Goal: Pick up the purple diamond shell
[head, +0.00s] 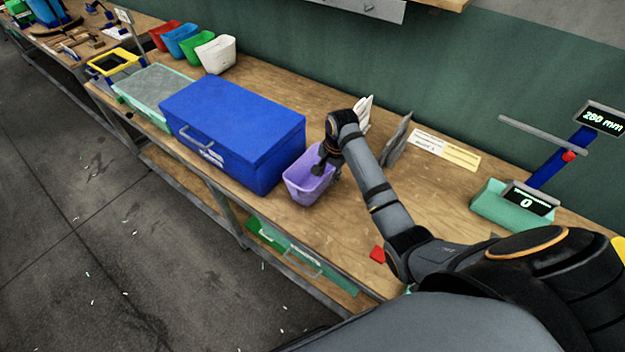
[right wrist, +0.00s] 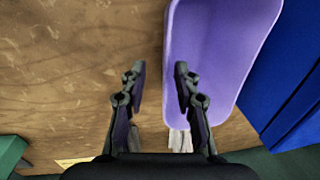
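The purple diamond shell (head: 308,184) shows as an open purple tub on the wooden bench, just right of a large blue box. It is the only purple tub in view, and I see no diamond mark on it. My right gripper (head: 322,162) is at its back right edge, pointing down. In the right wrist view the gripper (right wrist: 159,72) is open, one finger over the shell (right wrist: 222,50) and the other over bare wood, with the near wall between them. I cannot tell how deep the fingers are. My left gripper is not in view.
The blue box (head: 235,125) stands close left of the shell. White, green, blue and red tubs line the wall farther back. A small red piece (head: 377,254) lies near the front edge.

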